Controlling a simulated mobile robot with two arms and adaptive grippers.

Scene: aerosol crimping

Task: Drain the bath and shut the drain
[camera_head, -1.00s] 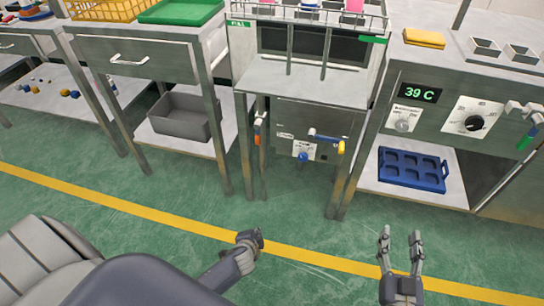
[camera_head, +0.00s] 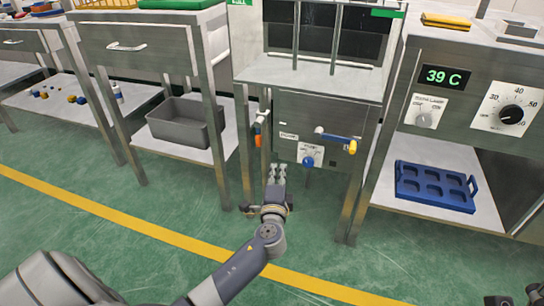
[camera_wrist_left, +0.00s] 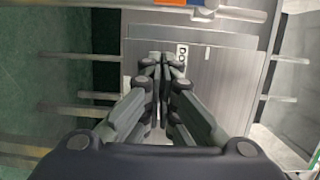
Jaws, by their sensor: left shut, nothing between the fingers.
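A valve with a yellow-ended lever (camera_head: 337,138) sits on the cabinet front, above a blue knob (camera_head: 308,161). An orange handle (camera_head: 258,138) hangs at the cabinet's left side; the gripper is apart from and below these. The right-hand unit shows a 39 C display (camera_head: 444,76) and a black dial (camera_head: 510,114). The bath's water is not visible.
A blue tray (camera_head: 435,188) lies on the right unit's lower shelf. A grey bin (camera_head: 184,122) stands on the left table's shelf. Steel legs flank my left gripper. A dark part, possibly my right gripper, shows at the bottom right corner.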

